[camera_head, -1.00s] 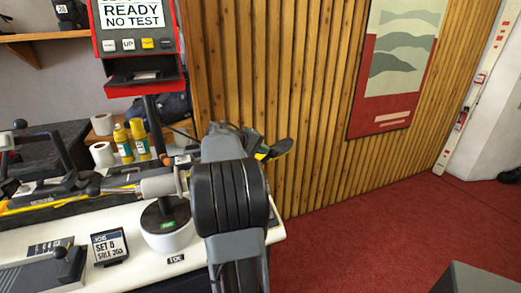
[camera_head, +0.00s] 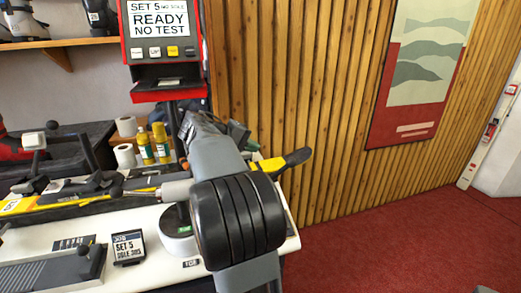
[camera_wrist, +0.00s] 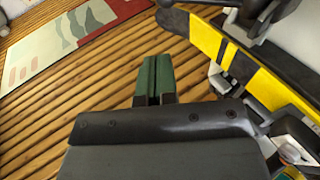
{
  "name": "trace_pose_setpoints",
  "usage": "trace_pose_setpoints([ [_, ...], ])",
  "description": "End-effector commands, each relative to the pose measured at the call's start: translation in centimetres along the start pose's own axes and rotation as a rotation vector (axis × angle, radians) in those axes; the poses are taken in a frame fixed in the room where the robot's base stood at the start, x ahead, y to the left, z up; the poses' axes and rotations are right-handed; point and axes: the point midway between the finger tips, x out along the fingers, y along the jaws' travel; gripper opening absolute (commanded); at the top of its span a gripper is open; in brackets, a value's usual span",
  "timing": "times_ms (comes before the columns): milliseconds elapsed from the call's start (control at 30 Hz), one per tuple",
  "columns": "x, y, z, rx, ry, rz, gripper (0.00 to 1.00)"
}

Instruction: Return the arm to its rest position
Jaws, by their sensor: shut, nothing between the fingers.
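My gripper (camera_wrist: 155,72) shows in the wrist view with its two green fingers shut together and nothing between them. It is beside the black and yellow ski (camera_wrist: 245,65) and apart from it in that view, with the slatted wood wall behind. In the head view my dark ribbed arm joint and grey link stand in front of the bench (camera_head: 60,235) and hide part of it. The gripper is mostly hidden there behind my arm.
A red test machine (camera_head: 163,50) stands at the back of the bench. A white roll (camera_head: 125,156) and yellow bottles (camera_head: 160,140) stand near it. The red carpet (camera_head: 400,240) at right is clear.

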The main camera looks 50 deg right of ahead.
Motion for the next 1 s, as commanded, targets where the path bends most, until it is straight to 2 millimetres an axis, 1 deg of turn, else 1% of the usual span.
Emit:
trace_pose_setpoints([
  [100,-0.8,0.0,0.0,-0.001,0.001,0.0,0.0],
  [200,-1.0,0.0,0.0,-0.001,0.002,0.0,0.0],
  [833,-1.0,0.0,-0.2,-0.011,0.012,-0.004,0.0],
  [867,-1.0,-0.3,-0.4,-0.017,0.022,-0.019,0.0],
  [933,-0.6,-2.3,-0.5,-0.047,0.039,-0.083,0.0],
  [967,-0.4,-3.5,-0.4,-0.067,0.042,-0.118,0.0],
  [1000,-0.1,-5.3,0.0,-0.091,0.049,-0.178,0.0],
])
